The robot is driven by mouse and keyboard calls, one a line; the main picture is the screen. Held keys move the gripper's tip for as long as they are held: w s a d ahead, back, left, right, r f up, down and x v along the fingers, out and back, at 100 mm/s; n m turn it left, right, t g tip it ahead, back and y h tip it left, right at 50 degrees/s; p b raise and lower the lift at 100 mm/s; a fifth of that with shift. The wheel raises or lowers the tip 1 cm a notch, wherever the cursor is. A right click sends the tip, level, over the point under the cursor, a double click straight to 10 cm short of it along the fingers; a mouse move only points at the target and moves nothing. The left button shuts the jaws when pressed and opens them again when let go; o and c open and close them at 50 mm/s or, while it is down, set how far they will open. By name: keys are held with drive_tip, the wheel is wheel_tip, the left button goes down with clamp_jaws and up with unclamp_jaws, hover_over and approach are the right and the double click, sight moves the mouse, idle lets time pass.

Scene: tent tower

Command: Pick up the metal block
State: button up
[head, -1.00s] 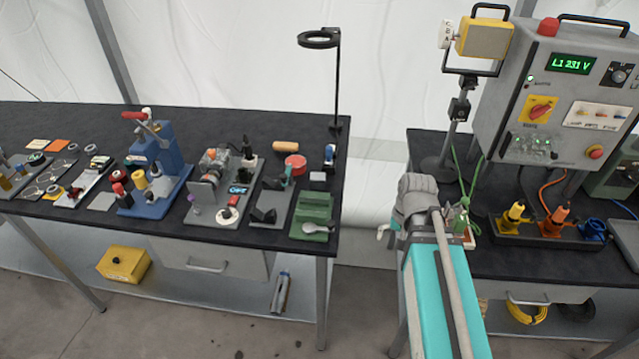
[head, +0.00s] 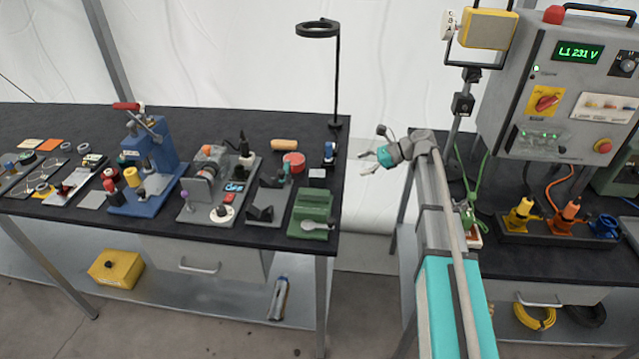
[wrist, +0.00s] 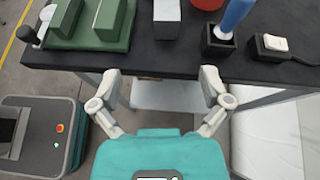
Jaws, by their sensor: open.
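The metal block (wrist: 167,18) is a small grey block with a pale top and darker front. It stands on the black tabletop, at the top middle of the wrist view. In the head view the block (head: 317,176) is near the right end of the left table, behind the green fixture. My gripper (wrist: 162,84) is open and empty in the wrist view, its fingers wide apart just short of the table edge. In the head view my gripper (head: 366,156) is right of the table's end, over the gap, apart from the block.
A green fixture (wrist: 113,20) stands left of the block. A black holder with a blue-handled tool (wrist: 235,14) and a black box with a white top (wrist: 273,46) stand to its right. A red round dish (head: 294,160) is close behind. A lamp post (head: 338,80) rises nearby.

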drive_tip(key=shift+w+r+m+y, duration=0.3)
drive_tip(key=shift+w+m, duration=0.1)
drive_tip(key=shift+w, duration=0.15)
drive_tip(key=shift+a, duration=0.1)
drive_tip(key=b, duration=0.3)
approach(318, 173)
drive_tip(key=x, duration=0.3)
drive_tip(key=shift+f, duration=0.1)
drive_tip(key=shift+a+f, duration=0.15)
drive_tip(key=shift+a, duration=0.5)
drive_tip(key=shift+b+x, duration=1.2)
drive_tip(key=shift+x, duration=1.4)
